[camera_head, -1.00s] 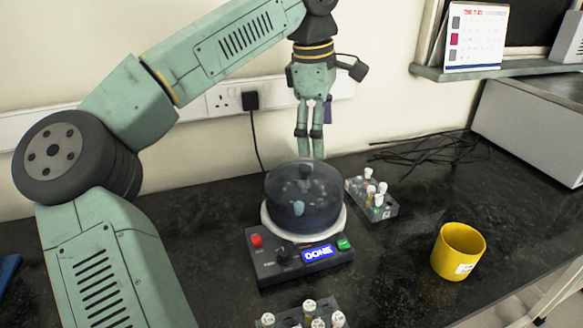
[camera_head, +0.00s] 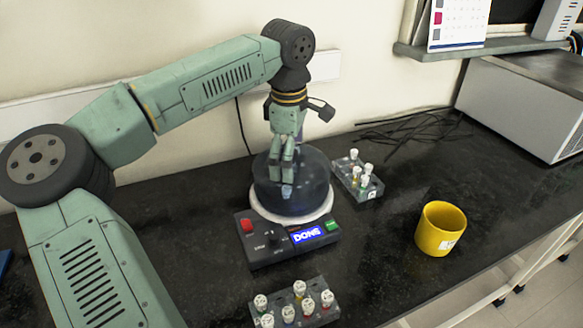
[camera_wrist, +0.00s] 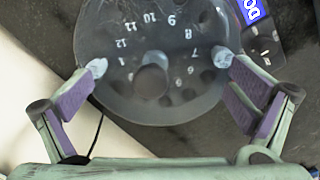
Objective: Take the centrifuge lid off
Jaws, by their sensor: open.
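The centrifuge (camera_head: 285,240) stands on the dark bench with its display lit and reading "DONE". Its smoky see-through lid (camera_head: 308,196) sits on top. In the wrist view the lid (camera_wrist: 110,35) shows a round dark knob (camera_wrist: 152,76) at its middle and a ring of numbered holes beneath it. My gripper (camera_head: 284,180) is over the lid in the head view and hides the knob there. In the wrist view my gripper (camera_wrist: 160,62) is open, with one finger on each side of the knob and clear space between. I cannot tell its exact height above the lid.
A rack with capped tubes (camera_head: 357,180) stands right of the centrifuge, and another rack (camera_head: 296,308) stands in front. A yellow mug (camera_head: 440,228) is farther right. Black cables (camera_head: 410,128) lie near the wall. The bench between centrifuge and mug is clear.

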